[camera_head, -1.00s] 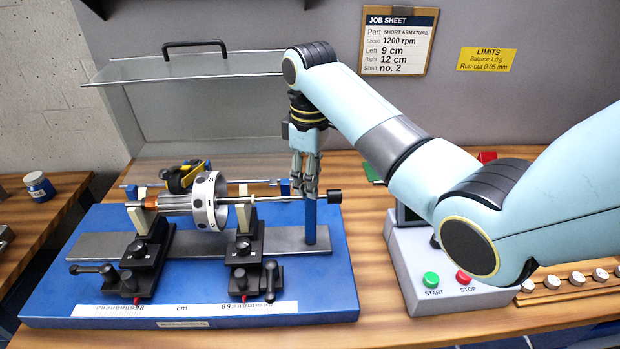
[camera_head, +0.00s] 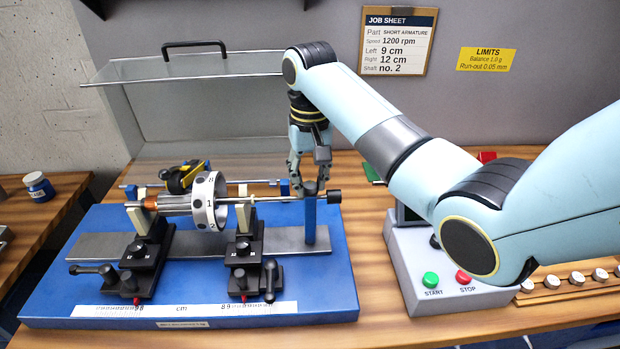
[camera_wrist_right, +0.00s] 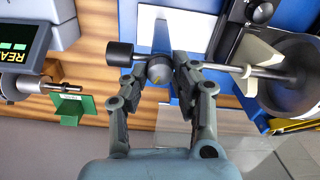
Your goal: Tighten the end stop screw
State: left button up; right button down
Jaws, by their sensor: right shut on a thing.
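The end stop is a blue post (camera_head: 310,222) at the right end of the machine's blue base. Its screw shows in the right wrist view as a round grey knob (camera_wrist_right: 159,70) with a yellow mark. My right gripper (camera_head: 309,190) points down over the post top, its fingers closed around the knob, which they partly hide in the head view. The rotor (camera_head: 207,203) lies level on two supports, its shaft (camera_head: 275,199) running right past the gripper to a dark end piece (camera_head: 334,197). My left gripper is not in view.
A clear cover (camera_head: 205,68) with a black handle stands raised behind the machine. A grey control box (camera_head: 425,300) with a green START and a red STOP button stands to the right. A yellow and black tool-like item (camera_head: 183,177) sits behind the rotor.

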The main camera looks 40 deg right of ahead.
jog(key=m, duration=1.3)
dwell(0.5)
jog(key=c, duration=1.1)
grip_release()
jog(key=shift+o, duration=0.2)
